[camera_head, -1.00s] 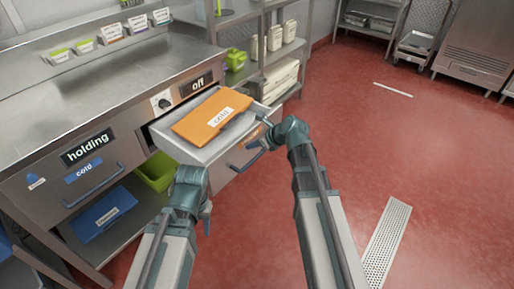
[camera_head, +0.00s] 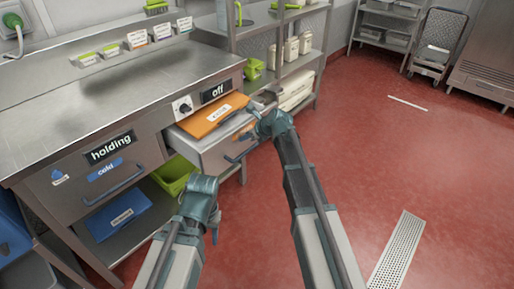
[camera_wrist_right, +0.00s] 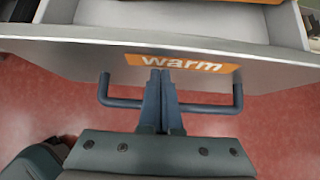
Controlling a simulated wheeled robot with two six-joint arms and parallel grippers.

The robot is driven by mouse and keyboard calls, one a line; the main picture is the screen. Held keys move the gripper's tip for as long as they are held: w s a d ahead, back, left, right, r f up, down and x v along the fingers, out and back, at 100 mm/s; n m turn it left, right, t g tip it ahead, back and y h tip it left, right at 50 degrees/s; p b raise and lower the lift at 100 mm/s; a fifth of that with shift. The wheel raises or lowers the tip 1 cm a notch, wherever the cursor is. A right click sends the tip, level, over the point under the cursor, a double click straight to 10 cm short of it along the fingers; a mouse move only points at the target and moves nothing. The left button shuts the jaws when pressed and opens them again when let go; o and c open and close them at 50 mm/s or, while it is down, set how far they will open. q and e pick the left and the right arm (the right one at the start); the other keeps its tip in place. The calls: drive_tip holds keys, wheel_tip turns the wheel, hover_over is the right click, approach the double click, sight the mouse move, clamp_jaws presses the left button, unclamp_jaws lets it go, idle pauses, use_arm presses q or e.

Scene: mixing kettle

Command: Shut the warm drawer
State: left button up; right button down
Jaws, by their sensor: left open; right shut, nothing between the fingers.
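My left gripper (camera_head: 213,230) is open, low in front of the counter, apart from the drawer.
A closed drawer labelled "cold" (camera_head: 88,180) under the "holding" sign (camera_head: 110,147) is at left. A green bin (camera_head: 172,176) and blue box (camera_head: 117,215) sit on the lower shelf. Shelving (camera_head: 300,50) stands behind. The red floor (camera_head: 390,155) at right is clear.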

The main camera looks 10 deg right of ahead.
sight(210, 119)
drive_tip(key=w+a, duration=0.4)
drive_tip(key=w, duration=0.2)
drive_tip(key=w+a, duration=0.5)
drive_tip(key=w, duration=0.1)
drive_tip(key=w+a, duration=0.4)
drive_tip(key=w, duration=0.1)
drive_tip(key=shift+w+a, duration=0.35)
drive_tip(key=shift+w, duration=0.05)
drive_tip(key=shift+w+a, duration=0.1)
drive_tip(key=shift+r, duration=0.1)
drive_tip(key=shift+s+d, duration=0.2)
drive_tip(key=shift+s, duration=0.05)
drive_tip(key=shift+s+d, duration=0.45)
drive_tip(key=shift+s, duration=0.15)
drive_tip(key=shift+s+d, duration=0.4)
drive_tip(key=shift+s, duration=0.2)
use_arm(q)
wheel_tip(210, 119, up, 7)
drive_tip(key=a+p, duration=0.1)
drive_tip(key=p, duration=0.6)
drive_tip(key=shift+s, duration=0.15)
use_arm(e)
drive_tip(key=v, duration=1)
drive_tip(key=shift+s+d, duration=0.3)
drive_tip(key=shift+s, duration=0.1)
